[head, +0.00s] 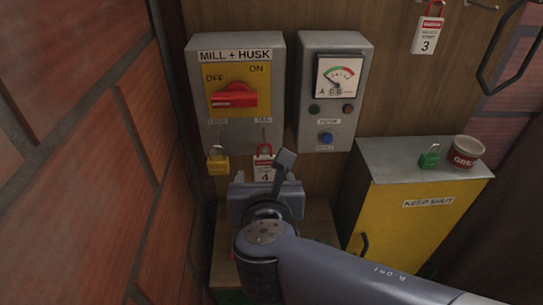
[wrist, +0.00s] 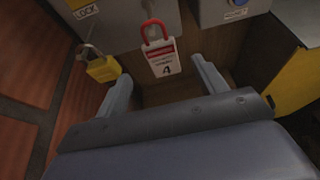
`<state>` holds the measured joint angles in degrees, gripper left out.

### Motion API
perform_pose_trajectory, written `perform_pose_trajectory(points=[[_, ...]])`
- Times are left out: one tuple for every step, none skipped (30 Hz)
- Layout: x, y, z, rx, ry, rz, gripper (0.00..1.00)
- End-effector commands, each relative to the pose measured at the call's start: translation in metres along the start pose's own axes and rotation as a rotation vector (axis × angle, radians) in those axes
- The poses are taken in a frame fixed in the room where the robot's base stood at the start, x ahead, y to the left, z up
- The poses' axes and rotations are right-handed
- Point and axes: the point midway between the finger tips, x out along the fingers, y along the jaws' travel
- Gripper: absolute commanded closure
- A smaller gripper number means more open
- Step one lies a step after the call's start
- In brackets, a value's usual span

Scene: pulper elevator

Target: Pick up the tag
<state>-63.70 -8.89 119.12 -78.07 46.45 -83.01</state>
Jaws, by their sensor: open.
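A white tag (head: 262,172) with a red top band, a 4 and a red loop hangs under the right side of the MILL + HUSK box (head: 206,120). My gripper partly hides it in the head view. In the wrist view the tag (wrist: 165,66) shows whole, hanging ahead of my gripper (wrist: 162,82) and between the lines of its two fingers. The fingers are apart with nothing between them. A second tag (head: 428,36), marked 3, hangs from a hook at the upper right.
A brass padlock (head: 218,163) hangs left of tag 4, close to the left finger in the wrist view. A gauge box (head: 329,125) is on the right. A yellow cabinet (head: 400,225) holds a green padlock (head: 430,157) and a cup (head: 466,152). A brick wall (head: 75,150) bounds the left.

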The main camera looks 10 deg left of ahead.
Motion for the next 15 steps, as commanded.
perform_pose_trajectory(points=[[0.009, -0.002, -0.001, 0.002, 0.003, -0.007, 0.33], [0.013, -0.002, -0.002, 0.001, 0.004, -0.006, 0.33], [0.018, -0.003, -0.002, 0.001, 0.006, -0.008, 0.33], [0.023, -0.002, -0.002, 0.002, 0.005, -0.006, 0.33], [0.027, -0.002, -0.002, 0.002, 0.004, -0.007, 0.33], [0.032, -0.002, -0.002, 0.003, 0.004, -0.007, 0.33], [0.035, -0.002, -0.002, 0.003, 0.004, -0.005, 0.33], [0.037, -0.002, -0.002, 0.003, 0.004, -0.006, 0.33], [0.040, -0.002, -0.002, 0.004, 0.004, -0.005, 0.33], [0.041, -0.002, -0.002, 0.005, 0.004, -0.004, 0.33], [0.043, -0.002, -0.002, 0.005, 0.004, -0.003, 0.33], [0.044, -0.002, -0.001, 0.005, 0.004, -0.003, 0.33], [0.046, -0.002, -0.001, 0.005, 0.004, -0.003, 0.33], [0.048, -0.002, -0.001, 0.004, 0.004, -0.004, 0.33], [0.052, -0.003, -0.001, 0.004, 0.005, -0.006, 0.33]])
